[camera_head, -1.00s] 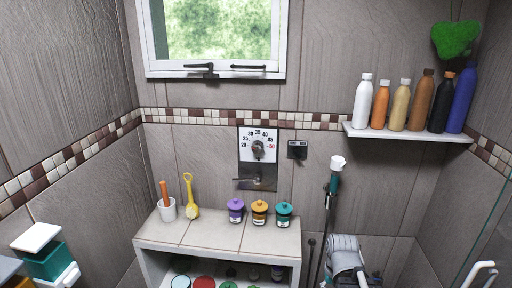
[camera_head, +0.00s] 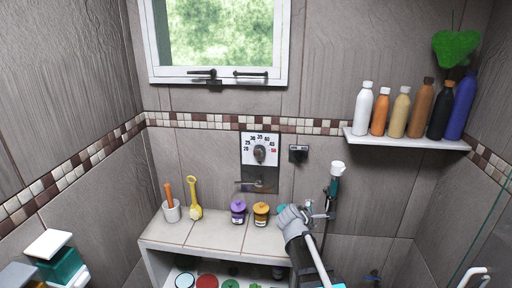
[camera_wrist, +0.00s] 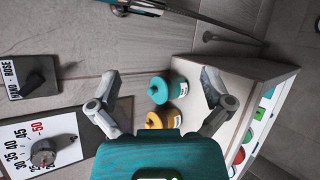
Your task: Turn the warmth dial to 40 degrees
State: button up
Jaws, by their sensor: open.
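The warmth dial (camera_head: 259,154) is a dark round knob on a white plate with a scale from 20 to 50, the 50 in red. It is mounted on the back wall below the mosaic band. In the wrist view the knob (camera_wrist: 43,152) is at the lower left, outside my fingers. Its exact setting is too small to read. My gripper (camera_head: 308,210) is open, below and to the right of the dial, apart from it.
A lever sits on a dark plate (camera_head: 260,182) below the dial. A small switch (camera_head: 298,154) is right of it. Purple (camera_head: 238,212), orange (camera_head: 261,215) and teal (camera_wrist: 159,90) jars stand on the cabinet (camera_head: 205,234). A shower rod (camera_head: 333,190) is at the right. Bottles stand on a shelf (camera_head: 408,142).

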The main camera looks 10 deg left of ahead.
jog(key=w+a+r+n+t+y+p, duration=0.2)
jog(key=w+a+r+n+t, duration=0.35)
jog(key=a+r+n, duration=0.45)
jog(key=n+t+y+p, duration=0.15)
jog(key=n+y, duration=0.25)
jog(key=n, duration=0.5)
send_near(258, 152)
jog(key=s, duration=0.3)
jog(key=shift+w+f+t, duration=0.1)
jog(key=shift+f+t, duration=0.25)
jog(key=shift+t, duration=0.05)
jog(key=shift+w, duration=0.15)
jog(key=w, duration=1.3)
jog(key=shift+w+d, duration=0.25)
jog(key=shift+w, duration=0.05)
jog(key=shift+c, duration=0.3)
jog(key=c, duration=1.1)
jog(key=shift+o, duration=0.3)
jog(key=shift+a, duration=0.2)
